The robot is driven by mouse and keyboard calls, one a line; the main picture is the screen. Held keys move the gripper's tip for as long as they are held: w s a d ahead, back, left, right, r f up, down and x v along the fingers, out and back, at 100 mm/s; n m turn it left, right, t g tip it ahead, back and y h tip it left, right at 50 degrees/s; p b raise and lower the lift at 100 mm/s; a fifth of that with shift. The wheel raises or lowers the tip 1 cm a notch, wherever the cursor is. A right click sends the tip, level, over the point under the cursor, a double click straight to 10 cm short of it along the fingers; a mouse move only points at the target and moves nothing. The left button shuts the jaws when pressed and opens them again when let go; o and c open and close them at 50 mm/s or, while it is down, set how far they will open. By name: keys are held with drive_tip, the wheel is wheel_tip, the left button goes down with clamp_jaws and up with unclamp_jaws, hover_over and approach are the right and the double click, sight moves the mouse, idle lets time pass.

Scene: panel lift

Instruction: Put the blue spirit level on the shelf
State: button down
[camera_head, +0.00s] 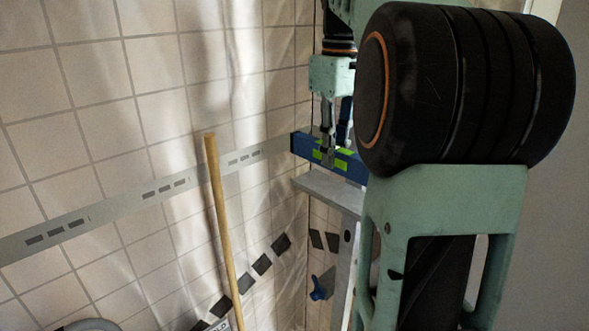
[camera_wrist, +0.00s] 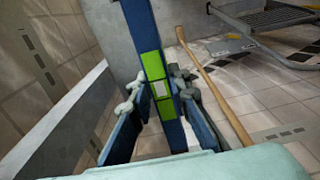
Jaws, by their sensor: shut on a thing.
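The blue spirit level (camera_head: 299,146) with bright green patches lies roughly level in my gripper (camera_head: 328,152). It also shows in the wrist view (camera_wrist: 144,30), running between the two fingers. My gripper (camera_wrist: 158,95) is shut on its middle, a finger on each side. The grey shelf (camera_head: 325,188) is a flat ledge just below the level in the head view. Whether the level touches it I cannot tell. My arm hides the level's right end and the shelf's right part. A grey surface (camera_wrist: 95,38) lies behind the level in the wrist view.
A wooden pole (camera_head: 216,215) stands before the tiled wall (camera_head: 100,110), left of the shelf; it also shows in the wrist view (camera_wrist: 215,88). A grey step frame (camera_wrist: 270,18) is at upper right there. A blue knob (camera_head: 319,289) sits below the shelf.

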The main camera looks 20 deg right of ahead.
drive_tip(key=w+d+f, duration=0.2)
drive_tip(key=f, duration=0.1)
drive_tip(key=w+d+f, duration=0.1)
drive_tip(key=f, duration=0.1)
drive_tip(key=shift+d+f, duration=0.15)
drive_tip(key=shift+d, duration=0.2)
drive_tip(key=shift+w+d+f, duration=0.1)
drive_tip(key=shift+d+f, duration=0.05)
drive_tip(key=shift+f, duration=0.85)
drive_tip(key=shift+w+d+f, duration=0.1)
drive_tip(key=shift+f, duration=0.85)
drive_tip(key=shift+f, duration=0.1)
drive_tip(key=c, duration=1.8)
unclamp_jaws()
wheel_tip(320, 180, up, 12)
drive_tip(key=shift+r+p, duration=0.15)
drive_tip(key=shift+p, duration=0.7)
